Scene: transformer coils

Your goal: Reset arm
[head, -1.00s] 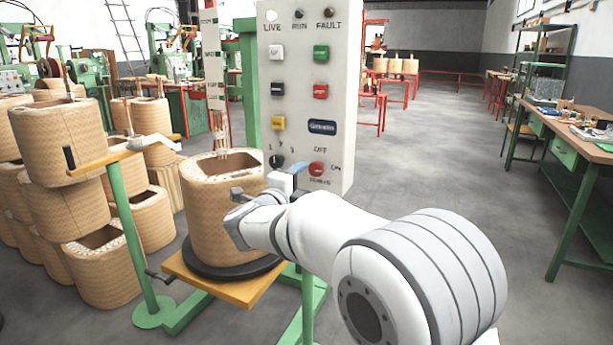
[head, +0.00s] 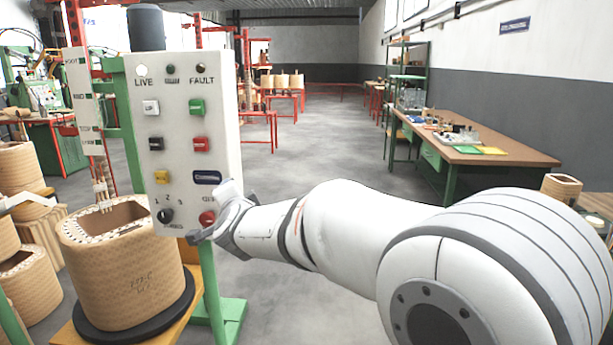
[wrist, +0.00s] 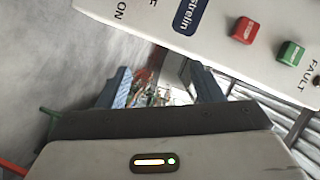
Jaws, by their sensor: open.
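My gripper (head: 208,222) is in front of the lower right of the white control panel (head: 180,130) in the head view, and its wrist partly covers the red rotary switch (head: 207,217). In the wrist view my gripper (wrist: 160,85) shows two bluish fingers spread apart with nothing between them. The panel (wrist: 215,22) fills the upper right of that view, tilted, with a red button (wrist: 243,28) and a green button (wrist: 290,52). My white arm reaches in from the right of the head view.
A tan wound coil (head: 125,265) stands on a black disc (head: 140,320) left of the panel. More coils (head: 30,285) stand at the far left. A workbench (head: 475,150) is at the right, and the grey floor (head: 310,160) between is clear.

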